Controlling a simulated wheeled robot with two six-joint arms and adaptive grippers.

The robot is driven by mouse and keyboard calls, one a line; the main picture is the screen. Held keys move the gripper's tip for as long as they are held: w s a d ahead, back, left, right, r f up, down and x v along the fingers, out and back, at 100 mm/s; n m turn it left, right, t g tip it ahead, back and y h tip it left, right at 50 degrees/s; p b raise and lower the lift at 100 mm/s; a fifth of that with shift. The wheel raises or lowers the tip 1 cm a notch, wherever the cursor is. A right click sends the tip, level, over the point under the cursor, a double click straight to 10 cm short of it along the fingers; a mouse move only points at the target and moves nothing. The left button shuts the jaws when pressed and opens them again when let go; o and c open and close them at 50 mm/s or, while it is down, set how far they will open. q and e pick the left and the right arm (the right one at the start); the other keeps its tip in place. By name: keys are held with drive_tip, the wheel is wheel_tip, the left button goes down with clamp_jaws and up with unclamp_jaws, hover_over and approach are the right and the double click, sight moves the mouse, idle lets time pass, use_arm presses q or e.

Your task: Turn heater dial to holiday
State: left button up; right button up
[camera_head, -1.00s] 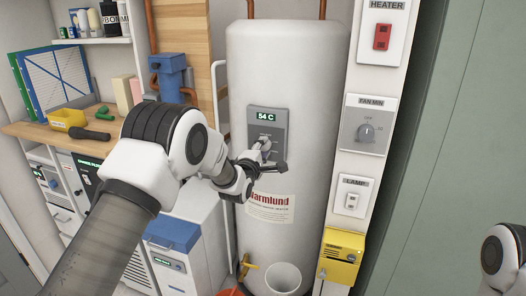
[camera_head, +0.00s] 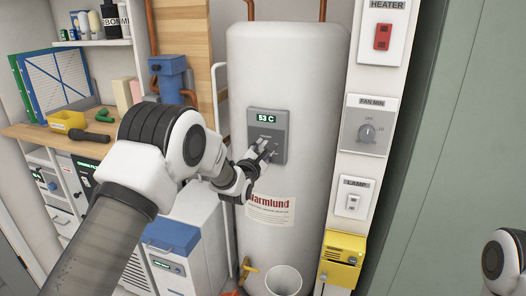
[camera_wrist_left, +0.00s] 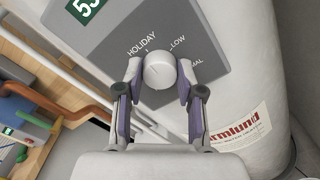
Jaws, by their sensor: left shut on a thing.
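The white heater dial (camera_wrist_left: 159,70) sits on the grey control panel (camera_wrist_left: 110,50) of the water heater. In the wrist view, HOLIDAY is printed to the upper left of the dial and LOW to the upper right. In the head view the left gripper (camera_head: 262,154) covers most of the dial. The dial's pointer direction is hard to tell. My right gripper is out of view.
The white tank (camera_head: 300,85) reads 53 C on its display (camera_head: 266,119). On the right wall strip are a red heater switch (camera_head: 382,37), a fan dial (camera_head: 367,132) and a lamp switch (camera_head: 352,202). A blue-lidded bin (camera_head: 172,236) stands lower left.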

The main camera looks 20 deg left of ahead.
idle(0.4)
use_arm(q)
drive_tip(key=o, duration=1.2)
drive_tip(key=shift+c, duration=0.2)
drive_tip(key=shift+s, duration=0.1)
drive_tip(key=s, duration=1.1)
drive_tip(key=shift+s+a, duration=0.25)
drive_tip(key=shift+s, duration=0.15)
drive_tip(key=shift+f, duration=0.1)
